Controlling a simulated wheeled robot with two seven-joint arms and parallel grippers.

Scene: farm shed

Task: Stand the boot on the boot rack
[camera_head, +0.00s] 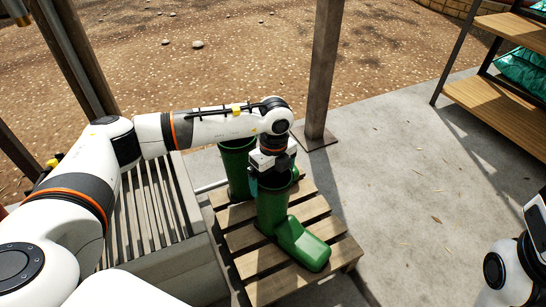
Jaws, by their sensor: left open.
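A green boot (272,208) stands upright on a low slatted wooden rack (256,262), its toe pointing to the lower right. A second green boot (237,168) stands behind it on the same rack, partly hidden by my left arm and gripper. My left gripper (271,178) points down at the top opening of the front boot and is open. Its fingertips are mostly hidden at the boot's shaft, so I cannot tell whether they touch it. My right gripper is not in view; only part of my right arm shows at the lower right edge.
A wooden post (322,75) stands just behind the rack. A slatted bench (150,215) is to the left, under my left arm. Shelves (500,110) with green bags (525,68) stand at the upper right. The concrete floor (420,190) right of the rack is clear.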

